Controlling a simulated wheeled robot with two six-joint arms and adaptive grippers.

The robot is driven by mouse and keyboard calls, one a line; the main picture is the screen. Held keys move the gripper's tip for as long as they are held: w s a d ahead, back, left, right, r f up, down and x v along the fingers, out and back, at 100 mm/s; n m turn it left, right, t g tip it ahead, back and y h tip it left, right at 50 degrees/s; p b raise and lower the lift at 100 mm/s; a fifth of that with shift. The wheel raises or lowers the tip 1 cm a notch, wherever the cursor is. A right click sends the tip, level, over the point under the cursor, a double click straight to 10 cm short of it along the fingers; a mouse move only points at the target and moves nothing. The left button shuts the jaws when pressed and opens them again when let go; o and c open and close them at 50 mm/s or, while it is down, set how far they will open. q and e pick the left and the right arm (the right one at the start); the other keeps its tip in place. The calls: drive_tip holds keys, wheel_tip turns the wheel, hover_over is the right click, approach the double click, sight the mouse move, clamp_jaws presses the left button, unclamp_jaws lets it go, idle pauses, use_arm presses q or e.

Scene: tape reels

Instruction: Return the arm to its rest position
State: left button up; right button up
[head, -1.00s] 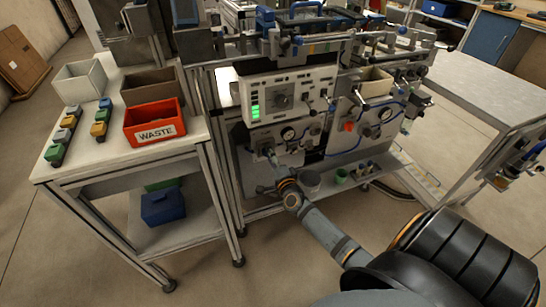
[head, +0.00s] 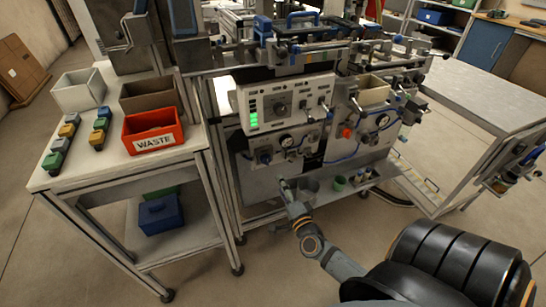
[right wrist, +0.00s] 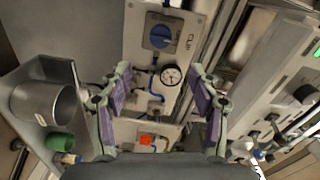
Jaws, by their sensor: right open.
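My right arm comes in from the lower right of the head view. Its gripper (head: 284,184) is small there, in front of the lower part of the machine. In the right wrist view the two purple-padded fingers of this gripper (right wrist: 160,98) stand wide apart with nothing between them. Behind them is a panel with a blue knob (right wrist: 161,37) and a round gauge (right wrist: 171,75). My left gripper does not show in either view.
The machine's control panel (head: 285,101) has a lit green display. A lower shelf holds a grey metal pot (right wrist: 43,103) and a green cup (right wrist: 60,142). A red WASTE bin (head: 153,130) stands on the left table. A bare metal table (head: 478,88) is at the right.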

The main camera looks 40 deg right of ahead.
drive_tip(key=s+a+f+n+g+y, duration=0.1)
drive_tip(key=s+f+n+g, duration=0.3)
drive_tip(key=f, duration=0.7)
drive_tip(key=s+a+f+n+g+y, duration=0.2)
drive_tip(key=s+f+n, duration=0.35)
drive_tip(key=f, duration=0.55)
drive_tip(key=s+a+f+n+g+y, duration=0.1)
drive_tip(key=s+f+n+g, duration=0.4)
drive_tip(key=f, duration=0.7)
drive_tip(key=s+a+f+n+g, duration=0.1)
drive_tip(key=s+f+n+g, duration=0.15)
drive_tip(key=s, duration=0.45)
drive_tip(key=s+a+f+n+g+p, duration=0.1)
drive_tip(key=s+f, duration=0.3)
drive_tip(key=s, duration=0.2)
drive_tip(key=s+a+f+n+g, duration=0.1)
drive_tip(key=s+f+g, duration=0.15)
drive_tip(key=s, duration=0.45)
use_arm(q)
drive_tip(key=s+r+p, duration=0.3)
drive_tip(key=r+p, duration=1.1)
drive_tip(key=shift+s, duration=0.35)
use_arm(e)
wheel_tip(320, 180, up, 13)
drive_tip(key=s, duration=0.2)
drive_tip(key=shift+s+d+t, duration=0.3)
drive_tip(key=shift+s+t, duration=0.05)
drive_tip(key=shift+t, duration=0.05)
drive_tip(key=shift+f, duration=0.1)
